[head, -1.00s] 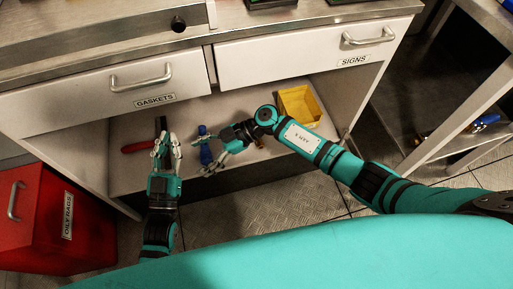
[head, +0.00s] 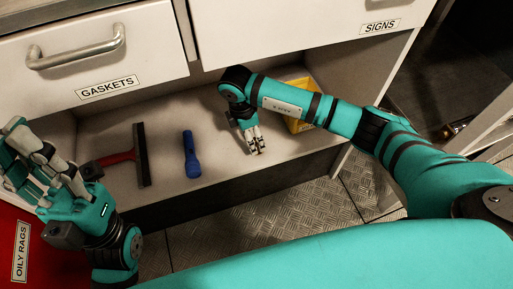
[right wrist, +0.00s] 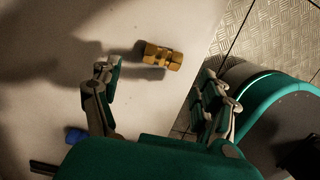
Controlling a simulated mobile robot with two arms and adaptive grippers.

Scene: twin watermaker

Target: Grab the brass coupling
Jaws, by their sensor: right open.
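The brass coupling (right wrist: 162,57) lies on its side on the pale shelf in the right wrist view. It is just beyond the fingertips of my right gripper (right wrist: 160,74), roughly in line with the gap between them, and not held. In the head view my right gripper (head: 252,142) points down over the shelf, open.
A blue flashlight (head: 191,155) and a red-handled squeegee (head: 141,155) lie on the shelf (head: 222,172) left of my right gripper. A yellow bin (head: 297,124) stands behind my right forearm. Drawers marked GASKETS (head: 160,55) and SIGNS (head: 300,18) overhang the shelf.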

